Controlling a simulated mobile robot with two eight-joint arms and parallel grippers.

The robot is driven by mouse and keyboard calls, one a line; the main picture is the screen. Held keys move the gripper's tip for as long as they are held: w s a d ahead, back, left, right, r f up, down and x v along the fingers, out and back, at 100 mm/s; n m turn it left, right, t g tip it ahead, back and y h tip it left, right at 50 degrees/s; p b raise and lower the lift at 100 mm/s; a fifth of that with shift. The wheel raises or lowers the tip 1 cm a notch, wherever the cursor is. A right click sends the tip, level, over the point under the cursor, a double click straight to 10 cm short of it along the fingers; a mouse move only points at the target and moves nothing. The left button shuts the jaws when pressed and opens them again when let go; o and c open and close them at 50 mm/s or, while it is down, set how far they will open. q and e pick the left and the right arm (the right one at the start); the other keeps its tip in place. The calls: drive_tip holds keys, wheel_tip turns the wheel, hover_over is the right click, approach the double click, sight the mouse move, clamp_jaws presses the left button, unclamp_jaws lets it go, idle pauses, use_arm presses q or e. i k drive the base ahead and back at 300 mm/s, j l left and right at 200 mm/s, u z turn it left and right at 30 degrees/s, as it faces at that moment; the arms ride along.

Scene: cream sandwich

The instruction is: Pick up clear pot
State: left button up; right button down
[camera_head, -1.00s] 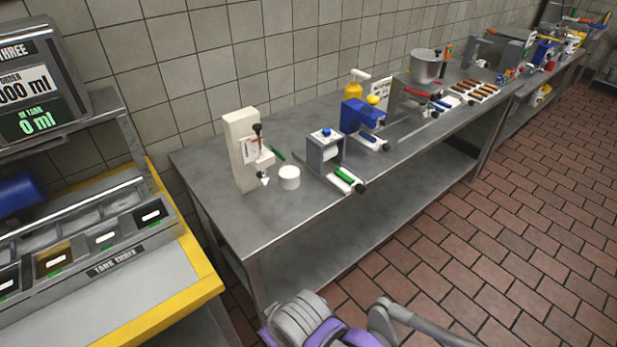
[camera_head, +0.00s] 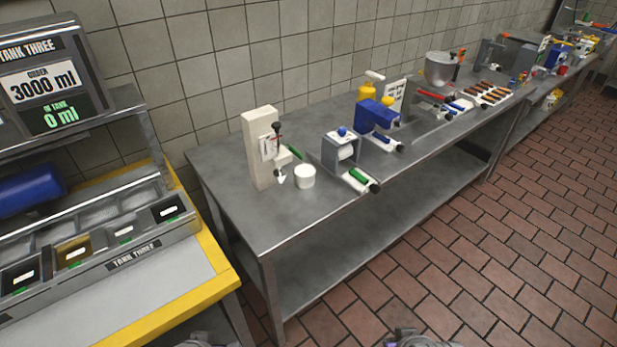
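I see no pot that I can tell is clear. A grey pot (camera_head: 439,68) stands upright toward the far end of the long steel table (camera_head: 240,215). A small white round tub (camera_head: 305,176) stands on the near part of the table, beside a cream upright dispenser (camera_head: 260,148). Only small parts of my own arms show at the bottom edge. Neither gripper's fingers are in view, and nothing is seen held.
A tank station (camera_head: 165,318) with a yellow edge and a display fills the left. A grey roll holder (camera_head: 341,150), a blue device (camera_head: 376,115) and a yellow bottle (camera_head: 367,92) stand along the table. The brick floor at right is clear.

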sight(303, 172)
drive_tip(key=i+l+u, duration=0.1)
drive_tip(key=u, duration=0.3)
drive_tip(key=l+u, duration=0.15)
drive_tip(key=u, duration=0.2)
drive_tip(key=i+l+u, duration=0.1)
drive_tip(key=u, duration=0.3)
drive_tip(key=l+u, duration=0.25)
drive_tip(key=l, duration=0.3)
drive_tip(key=l+u, duration=0.3)
drive_tip(key=l, duration=1.15)
drive_tip(key=k+l+u, duration=0.1)
drive_tip(key=l, duration=0.75)
